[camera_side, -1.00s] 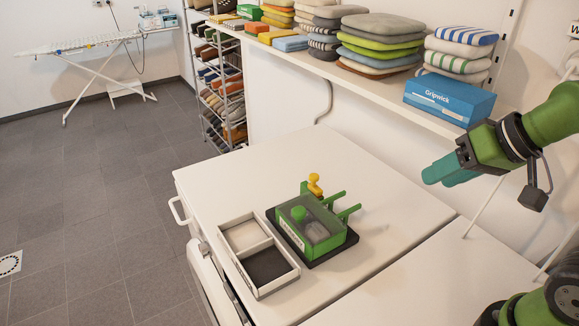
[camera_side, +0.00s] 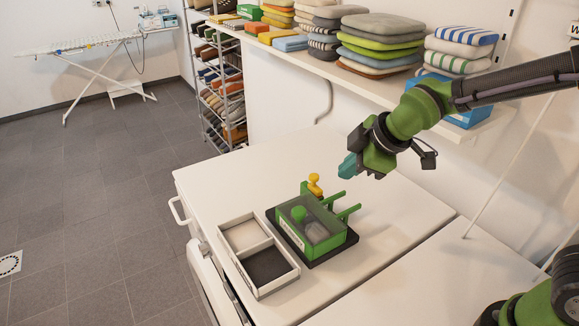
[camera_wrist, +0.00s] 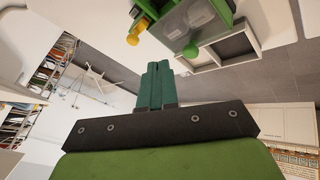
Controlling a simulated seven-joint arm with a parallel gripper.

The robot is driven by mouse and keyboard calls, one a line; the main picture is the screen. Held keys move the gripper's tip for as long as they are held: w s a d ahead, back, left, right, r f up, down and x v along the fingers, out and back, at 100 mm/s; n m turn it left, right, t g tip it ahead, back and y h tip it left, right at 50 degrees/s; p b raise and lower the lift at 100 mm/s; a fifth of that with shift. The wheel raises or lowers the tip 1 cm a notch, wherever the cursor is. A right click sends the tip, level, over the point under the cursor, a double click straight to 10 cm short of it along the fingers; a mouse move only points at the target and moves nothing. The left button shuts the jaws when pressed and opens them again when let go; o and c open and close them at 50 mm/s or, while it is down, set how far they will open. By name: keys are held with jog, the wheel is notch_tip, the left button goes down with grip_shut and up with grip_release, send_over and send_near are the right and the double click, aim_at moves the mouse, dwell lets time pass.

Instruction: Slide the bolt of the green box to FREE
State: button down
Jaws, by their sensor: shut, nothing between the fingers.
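The green box (camera_side: 291,237) has a clear lid and sits on a dark base on the white worktop. A round green knob (camera_side: 298,213) and a grey item show inside or through the lid. A yellow bolt handle (camera_side: 314,185) stands at the box's back edge, with green rails to its right. In the wrist view the green box (camera_wrist: 226,12) is at the top, with the yellow bolt (camera_wrist: 139,27) at its left. My gripper (camera_side: 347,167) is shut and empty, above and to the right of the yellow handle, apart from it. Its teal fingers (camera_wrist: 157,85) are together in the wrist view.
A two-compartment tray (camera_side: 291,283) with one light and one dark section stands left of the box. A shelf (camera_side: 385,88) with folded textiles and a blue box (camera_side: 465,118) runs behind. The worktop (camera_side: 225,180) behind the box is clear.

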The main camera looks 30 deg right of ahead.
jog(key=shift+w+r+n, duration=0.1)
jog(key=shift+n, duration=0.3)
send_over(321, 202)
jog(key=s, duration=0.2)
jog(key=f, duration=0.5)
jog(key=a+f, duration=0.1)
jog(key=f, duration=0.1)
jog(key=shift+s+f, duration=0.2)
jog(key=shift+f, duration=0.2)
jog(key=w, duration=0.1)
jog(key=w+d+f, duration=0.1)
jog(key=w, duration=0.1)
jog(key=shift+d, duration=0.15)
jog(key=shift+w+d+f, duration=0.1)
jog(key=shift+w+d, duration=0.15)
jog(key=shift+w, duration=0.25)
